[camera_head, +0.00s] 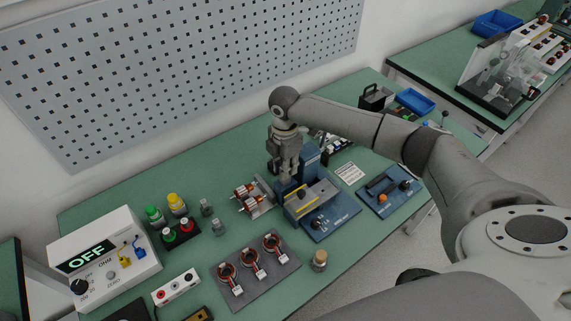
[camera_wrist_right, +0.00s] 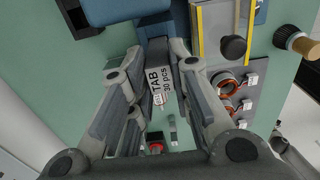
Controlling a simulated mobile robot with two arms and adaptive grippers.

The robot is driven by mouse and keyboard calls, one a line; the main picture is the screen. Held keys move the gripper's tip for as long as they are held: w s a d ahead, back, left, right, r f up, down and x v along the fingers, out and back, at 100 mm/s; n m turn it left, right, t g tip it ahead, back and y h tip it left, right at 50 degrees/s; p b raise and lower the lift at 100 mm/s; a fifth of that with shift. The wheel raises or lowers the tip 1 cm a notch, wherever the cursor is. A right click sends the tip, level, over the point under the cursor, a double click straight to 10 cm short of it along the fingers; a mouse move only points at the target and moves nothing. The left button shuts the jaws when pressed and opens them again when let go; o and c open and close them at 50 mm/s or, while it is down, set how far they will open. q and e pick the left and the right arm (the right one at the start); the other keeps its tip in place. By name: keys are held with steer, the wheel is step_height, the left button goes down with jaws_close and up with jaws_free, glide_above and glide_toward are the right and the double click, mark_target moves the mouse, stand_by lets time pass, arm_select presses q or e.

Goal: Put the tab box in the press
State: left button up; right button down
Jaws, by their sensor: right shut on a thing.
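My right gripper (camera_head: 285,182) points down beside a blue device (camera_head: 331,223), which looks like the press, with a grey block, yellow stripes and a black knob. In the wrist view the right gripper (camera_wrist_right: 161,50) is shut on the tab box (camera_wrist_right: 160,84), a small grey box marked "TAB 30 pcs". The device's striped block (camera_wrist_right: 210,35) is just right of the fingers there. I cannot tell whether the box touches the device. In the head view the box is hidden by the fingers. My left gripper is not in view.
Red-and-white cylinders on a rack (camera_head: 252,197) stand close left of the gripper. A grey mat (camera_head: 256,291) with wound rings lies in front. A small brown-topped jar (camera_head: 320,260) and a second blue fixture (camera_head: 391,203) stand nearby. A pegboard (camera_head: 190,70) rises behind.

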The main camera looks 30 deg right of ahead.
stand_by(0.3)
steer(key=shift+f+b, duration=0.3)
steer(key=shift+f, duration=0.55)
steer(key=shift+f, duration=0.1)
steer(key=shift+f, duration=0.75)
steer(key=c, duration=1.3)
jaws_free()
steer(key=shift+o, duration=0.2)
steer(key=shift+r, duration=0.15)
